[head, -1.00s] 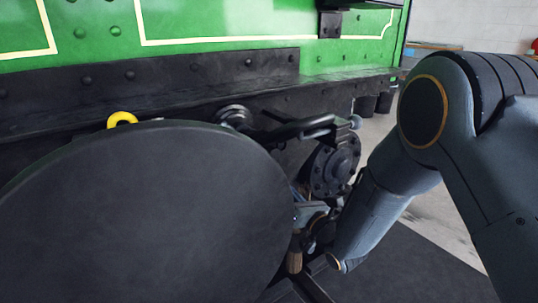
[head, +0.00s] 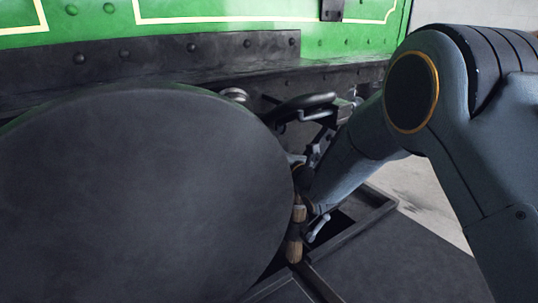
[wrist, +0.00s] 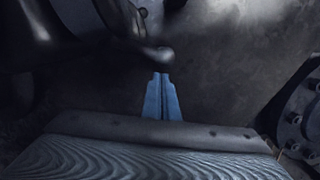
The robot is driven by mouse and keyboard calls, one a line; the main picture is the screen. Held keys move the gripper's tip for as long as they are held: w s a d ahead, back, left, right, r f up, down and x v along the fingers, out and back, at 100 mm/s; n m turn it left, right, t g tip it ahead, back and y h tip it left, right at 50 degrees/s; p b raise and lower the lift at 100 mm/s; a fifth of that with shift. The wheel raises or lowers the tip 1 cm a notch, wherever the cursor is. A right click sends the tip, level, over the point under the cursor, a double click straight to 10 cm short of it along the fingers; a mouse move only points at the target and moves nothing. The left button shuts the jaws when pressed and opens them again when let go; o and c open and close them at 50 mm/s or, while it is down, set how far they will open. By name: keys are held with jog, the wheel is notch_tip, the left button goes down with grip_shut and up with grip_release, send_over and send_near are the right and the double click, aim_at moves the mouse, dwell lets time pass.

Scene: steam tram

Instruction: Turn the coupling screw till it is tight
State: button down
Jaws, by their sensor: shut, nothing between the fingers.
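My gripper (wrist: 160,97) shows in the wrist view as two blue fingers, shut together and empty. Their tips are close below the rounded end of a dark metal rod (wrist: 150,50); I cannot tell whether they touch it. In the head view the gripper is mostly hidden behind the big round buffer and my wrist. A brown, wooden-looking handle (head: 294,249) stands upright by the buffer's right edge, beside my wrist. It may belong to the coupling screw, whose body I cannot make out. A dark coupling loop (head: 303,104) hangs out from the beam above.
The large dark buffer disc (head: 140,190) fills the left and blocks the view behind it. The riveted black beam (head: 150,57) of the green tram (head: 230,14) runs across the back. A dark-edged opening (head: 350,220) lies in the floor. Clear floor shows at right.

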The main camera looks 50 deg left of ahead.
jog(key=shift+w+r, duration=0.1)
jog(key=shift+r, duration=0.1)
jog(key=shift+w+d+r, duration=0.1)
jog(key=shift+w+r, duration=0.85)
jog(key=shift+r, duration=0.2)
jog(key=s+d+f, duration=0.2)
jog(key=d+f, duration=0.3)
jog(key=d, duration=0.5)
jog(key=shift+s+f+p, duration=0.15)
jog(key=shift+f+p, duration=0.15)
jog(key=shift+p, duration=0.05)
jog(key=shift+d, duration=0.15)
